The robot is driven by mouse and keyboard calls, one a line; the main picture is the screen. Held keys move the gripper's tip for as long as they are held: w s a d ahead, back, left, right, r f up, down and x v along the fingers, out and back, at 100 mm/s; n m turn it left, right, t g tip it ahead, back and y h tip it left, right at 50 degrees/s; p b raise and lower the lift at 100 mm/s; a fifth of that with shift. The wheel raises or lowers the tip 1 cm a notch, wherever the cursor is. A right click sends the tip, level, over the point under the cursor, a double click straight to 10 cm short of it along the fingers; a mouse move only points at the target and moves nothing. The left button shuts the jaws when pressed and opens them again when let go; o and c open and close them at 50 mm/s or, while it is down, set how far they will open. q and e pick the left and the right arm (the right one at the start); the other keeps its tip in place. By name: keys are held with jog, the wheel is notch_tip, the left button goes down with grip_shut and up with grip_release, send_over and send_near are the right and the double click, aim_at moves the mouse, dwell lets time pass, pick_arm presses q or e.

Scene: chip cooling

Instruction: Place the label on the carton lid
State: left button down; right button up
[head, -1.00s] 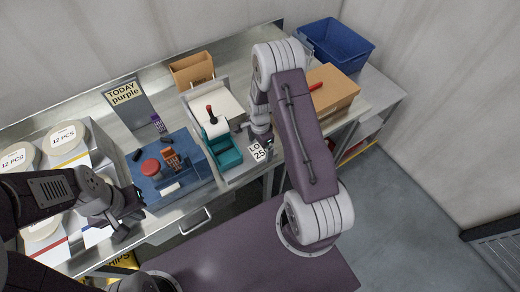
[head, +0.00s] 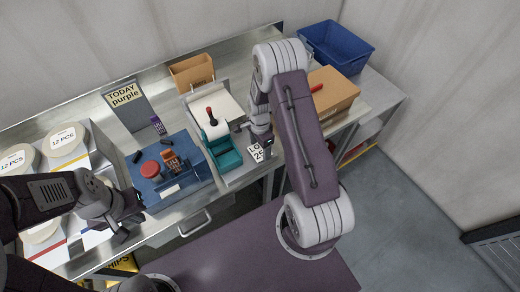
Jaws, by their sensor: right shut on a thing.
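My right gripper (head: 265,137) is shut on a small white label (head: 256,152) with black print. It holds the label in front of the teal dispenser, near the table's front edge; the print looks turned. The brown carton (head: 333,93) stands on the right part of the table, behind my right arm. Its lid looks closed, and a red object (head: 316,87) lies on top; my arm hides the carton's left part. My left gripper (head: 131,220) is at the left front, beside the blue mat, with its fingers apart and nothing visible between them.
A teal dispenser (head: 226,158), a blue mat (head: 195,184) with a red round pad (head: 150,169) and a stamp (head: 172,161), and a "TODAY purple" sign (head: 125,98) stand on the table. A blue bin (head: 337,45) is at back right.

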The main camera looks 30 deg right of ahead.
aim_at(260, 151)
notch_tip(260, 151, up, 3)
jog(key=shift+w+r+b, duration=0.1)
jog(key=shift+b, duration=0.4)
jog(key=s+d+r+b, duration=0.2)
jog(key=s+d+r, duration=0.3)
jog(key=d, duration=0.5)
notch_tip(260, 151, up, 2)
jog(key=shift+s+d, duration=0.25)
